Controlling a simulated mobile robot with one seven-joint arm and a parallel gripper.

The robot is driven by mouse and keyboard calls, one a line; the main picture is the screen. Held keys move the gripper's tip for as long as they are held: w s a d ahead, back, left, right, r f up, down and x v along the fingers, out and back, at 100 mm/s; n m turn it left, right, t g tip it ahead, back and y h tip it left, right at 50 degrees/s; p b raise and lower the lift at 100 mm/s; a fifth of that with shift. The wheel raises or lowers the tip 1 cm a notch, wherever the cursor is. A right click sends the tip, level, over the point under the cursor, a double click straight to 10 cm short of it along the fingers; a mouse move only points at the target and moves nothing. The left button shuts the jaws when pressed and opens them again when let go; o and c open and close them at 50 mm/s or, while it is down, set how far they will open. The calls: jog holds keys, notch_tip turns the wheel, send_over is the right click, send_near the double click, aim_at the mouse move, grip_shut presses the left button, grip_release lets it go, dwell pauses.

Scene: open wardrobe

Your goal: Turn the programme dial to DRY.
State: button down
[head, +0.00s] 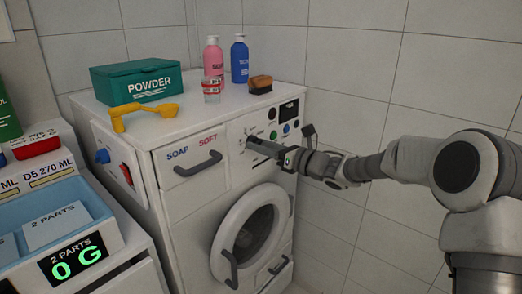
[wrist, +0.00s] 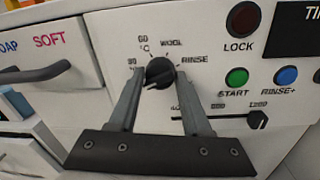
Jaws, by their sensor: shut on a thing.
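The black round programme dial (wrist: 159,70) sits on the white front panel of the washing machine (head: 185,205). Printed marks ring it; RINSE (wrist: 195,59) reads at its right, and a 60-like mark and a blurred word stand above. I cannot read DRY anywhere; my fingers cover part of the panel beside and below the dial. A light line on the dial seems to point down-left. My gripper (head: 252,143) reaches the panel from the right, its two fingers closed on either side of the dial. In the head view the gripper hides the dial.
A red LOCK button (wrist: 243,19), green START button (wrist: 237,77), blue RINSE+ button (wrist: 286,75) and a slider (wrist: 257,120) lie close to the right. The SOAP/SOFT drawer handle (head: 198,164) is at left. Bottles, a powder box (head: 137,82) and a brush (head: 260,84) stand on top.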

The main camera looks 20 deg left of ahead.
jog(key=n+p, duration=1)
jog(key=n, duration=0.1)
jog(key=n+t+h+p, duration=0.1)
jog(key=n+p, duration=0.9)
jog(key=n, duration=0.2)
jog(key=shift+s+r+n, duration=0.1)
jog(key=shift+s+n, duration=0.05)
jog(key=shift+n, duration=0.15)
dwell(2.0)
jog(key=shift+a, duration=0.1)
dwell(0.3)
jog(key=shift+c, duration=1.8)
grip_release()
